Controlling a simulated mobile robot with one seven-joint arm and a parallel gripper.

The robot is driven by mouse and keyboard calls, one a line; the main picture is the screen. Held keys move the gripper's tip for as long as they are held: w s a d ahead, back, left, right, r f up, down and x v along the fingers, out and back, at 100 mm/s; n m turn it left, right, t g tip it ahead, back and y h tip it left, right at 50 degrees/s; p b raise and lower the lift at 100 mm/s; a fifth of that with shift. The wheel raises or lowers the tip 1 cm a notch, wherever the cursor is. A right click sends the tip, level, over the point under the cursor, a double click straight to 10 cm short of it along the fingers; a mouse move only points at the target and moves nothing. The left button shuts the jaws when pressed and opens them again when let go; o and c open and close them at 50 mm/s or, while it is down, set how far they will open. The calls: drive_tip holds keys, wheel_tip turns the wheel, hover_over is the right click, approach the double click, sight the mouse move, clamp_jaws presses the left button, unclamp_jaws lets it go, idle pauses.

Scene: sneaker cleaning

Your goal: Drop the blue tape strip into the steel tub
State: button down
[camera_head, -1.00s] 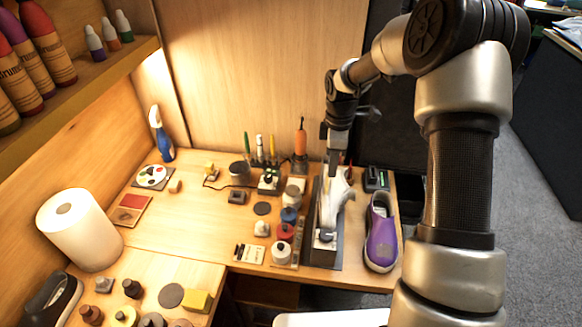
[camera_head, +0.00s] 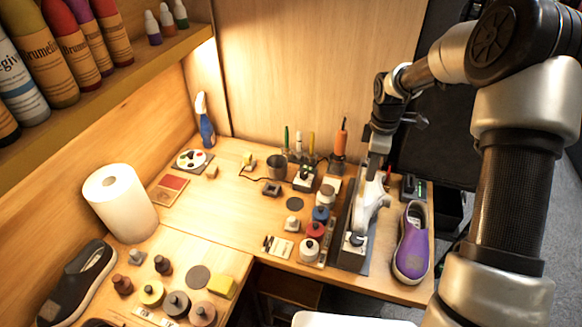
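My gripper (camera_head: 373,168) points down at the top of a white sneaker (camera_head: 370,203) held on a dark stand. From this distance I cannot tell whether its fingers are open or shut, or whether they touch the sneaker. I cannot make out a blue tape strip; it may be hidden by the gripper or too small to see. A small grey metal container (camera_head: 276,166), which looks like the steel tub, stands at the back of the bench, left of the gripper.
A purple shoe (camera_head: 411,243) lies right of the stand. Colored jars (camera_head: 314,231) stand close on its left. Tall tools (camera_head: 340,142) stand upright behind. A paper towel roll (camera_head: 120,201) is at the left. The bench between roll and jars is mostly clear.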

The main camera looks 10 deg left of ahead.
drive_tip(key=w+a+f+m+g+y+b, duration=0.1)
drive_tip(key=w+a+f+m+g+y, duration=0.25)
drive_tip(key=a, duration=0.75)
drive_tip(key=w+a+f+m+t+y+b, duration=0.1)
drive_tip(key=w+a+f+m+y+b, duration=0.1)
drive_tip(key=w+a+m, duration=0.6)
drive_tip(key=w+a+r+m+t+b, duration=0.1)
drive_tip(key=w+a+r+m+t, duration=0.2)
drive_tip(key=a+m+t, duration=0.2)
drive_tip(key=w+a+r+m+t+y+b, duration=0.1)
drive_tip(key=w+a+r+m+t+b, duration=0.1)
drive_tip(key=m+t, duration=0.8)
drive_tip(key=w+a+r+m, duration=0.1)
drive_tip(key=a+r+m, duration=0.1)
drive_tip(key=a, duration=0.1)
drive_tip(key=shift+w, duration=0.3)
wheel_tip(320, 180, down, 10)
drive_tip(key=b, duration=0.7)
drive_tip(key=shift+b, duration=0.35)
